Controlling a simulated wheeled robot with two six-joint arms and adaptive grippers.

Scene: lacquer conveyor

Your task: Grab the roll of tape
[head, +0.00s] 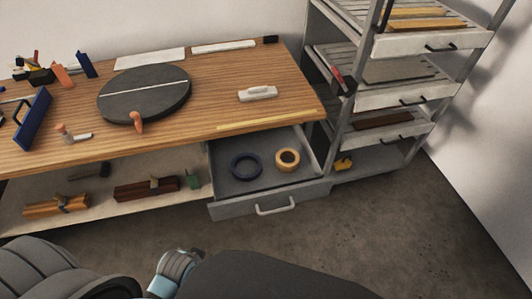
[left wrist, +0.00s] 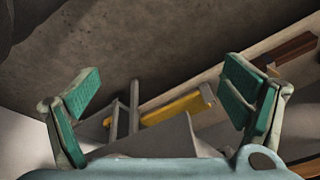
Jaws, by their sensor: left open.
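Two rolls lie flat in the open grey drawer (head: 226,186) under the workbench in the head view. One is a dark blue ring (head: 233,168) on the left. The other is a tan-yellow roll (head: 287,169) to its right, a little apart from it. My left gripper (left wrist: 160,88) shows in the left wrist view with its two green-padded fingers spread wide and nothing between them. Neither roll can be made out in that view. In the head view only parts of my arm show at the bottom edge, and the fingers are hidden. My right gripper is not in view.
The wooden bench top (head: 225,105) carries a round dark turntable (head: 145,95) and a white block (head: 258,94). A metal rack (head: 330,150) stands right. Floor (head: 355,220) before the drawer is clear.

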